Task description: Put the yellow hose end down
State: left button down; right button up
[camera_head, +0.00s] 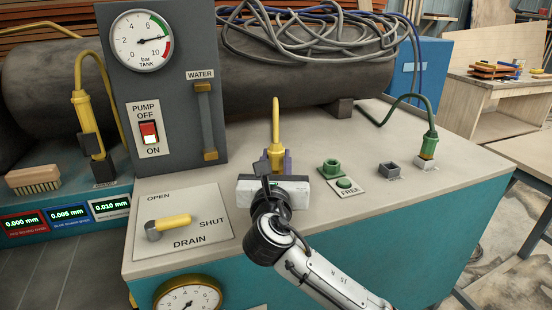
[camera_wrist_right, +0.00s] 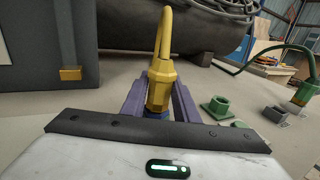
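A yellow hose end (camera_head: 276,152) stands upright over the pale bench top, right of the grey panel, its hose looping up. In the right wrist view the yellow hose end (camera_wrist_right: 161,82) sits between the two purple fingers of my right gripper (camera_wrist_right: 160,95), which close in on its sides; a blue part shows below it. My right gripper also shows in the head view (camera_head: 276,162), low over the bench. Whether the hose end's bottom touches the bench is hidden. Another yellow hose fitting (camera_head: 81,104) stands at the far left. My left gripper is not in view.
Right of my gripper are a green socket (camera_head: 331,168) by the FREE label, a small grey square socket (camera_head: 389,170) and a plugged-in green hose end (camera_head: 430,144). The yellow DRAIN lever (camera_head: 172,221) lies at front left.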

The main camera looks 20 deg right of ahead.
jog(key=o, duration=0.3)
jog(key=shift+r, duration=0.1)
jog(key=shift+s+a, duration=0.2)
jog(key=shift+s, duration=0.15)
jog(key=v, duration=1.1)
jog(key=shift+s+p, duration=0.15)
jog(key=shift+p, duration=0.15)
